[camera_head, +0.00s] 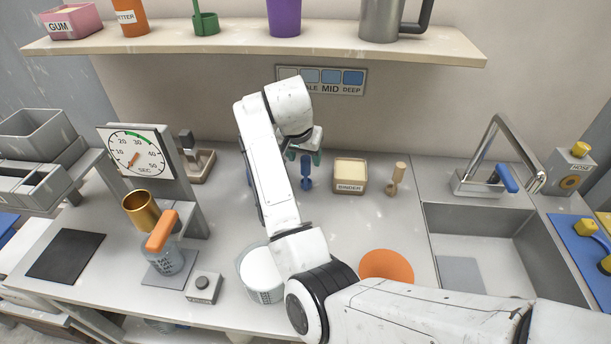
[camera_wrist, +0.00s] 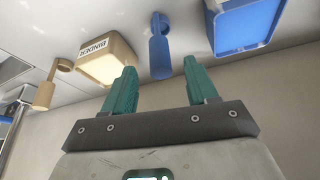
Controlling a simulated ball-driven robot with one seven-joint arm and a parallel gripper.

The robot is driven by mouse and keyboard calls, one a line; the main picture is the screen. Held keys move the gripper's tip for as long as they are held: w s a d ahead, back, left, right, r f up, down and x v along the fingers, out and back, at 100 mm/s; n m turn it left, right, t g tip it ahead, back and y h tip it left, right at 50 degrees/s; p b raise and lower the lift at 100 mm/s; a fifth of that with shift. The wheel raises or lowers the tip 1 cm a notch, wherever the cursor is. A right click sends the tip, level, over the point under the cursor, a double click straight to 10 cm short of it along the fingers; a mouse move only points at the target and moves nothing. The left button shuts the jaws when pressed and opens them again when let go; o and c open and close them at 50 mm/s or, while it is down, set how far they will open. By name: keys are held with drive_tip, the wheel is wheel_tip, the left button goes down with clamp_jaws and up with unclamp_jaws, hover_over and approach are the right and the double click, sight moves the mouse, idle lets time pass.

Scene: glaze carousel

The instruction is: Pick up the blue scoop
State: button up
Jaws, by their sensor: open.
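The blue scoop (camera_head: 306,172) is on the counter at the back, left of the binder box. In the wrist view the scoop (camera_wrist: 160,52) shows in line with the gap between my fingertips, its handle end pointing toward the gripper. My gripper (camera_head: 305,156) is open and empty, with teal fingers, close to the scoop at its wall side. In the wrist view the gripper's fingers (camera_wrist: 159,66) are apart; I cannot tell whether the handle is between them in depth. My arm hides part of the counter left of the scoop.
The binder box (camera_head: 350,176) and a tan scoop (camera_head: 396,178) stand right of the blue scoop. A blue box (camera_wrist: 244,27) stands on its other side, mostly hidden by my arm in the head view. The shelf (camera_head: 250,47) overhangs above. The sink (camera_head: 490,245) is right.

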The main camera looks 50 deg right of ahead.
sight(306, 170)
drive_tip(key=shift+x, duration=1.6)
drive_tip(key=shift+w, duration=0.1)
clamp_jaws()
